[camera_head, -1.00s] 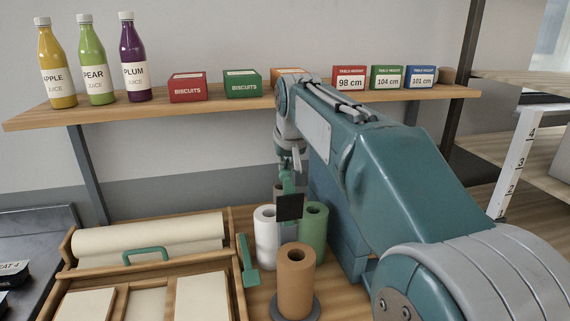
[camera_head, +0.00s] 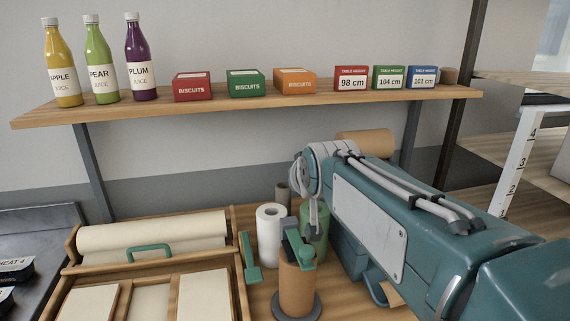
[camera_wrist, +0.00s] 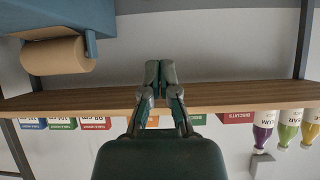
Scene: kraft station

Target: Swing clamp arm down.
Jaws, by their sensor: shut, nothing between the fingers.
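A green upright lever (camera_head: 248,252) stands beside the right side of the wooden box; it looks like the clamp arm, though I cannot be sure. A white paper sheet roll (camera_head: 150,234) lies in the back of that box, with a green handle (camera_head: 148,250) in front of it. My gripper (camera_head: 297,240) appears as green parts in front of or over the top of a brown roll (camera_head: 297,285), right of the lever and apart from it. In the wrist view my gripper (camera_wrist: 160,72) is shut and empty, its fingertips together.
A white roll (camera_head: 269,240) and a green roll (camera_head: 315,235) stand close behind the brown one. A blue holder (camera_wrist: 70,15) with a brown paper roll (camera_wrist: 57,56) is near my gripper. A shelf (camera_head: 240,104) with bottles and boxes runs along the wall.

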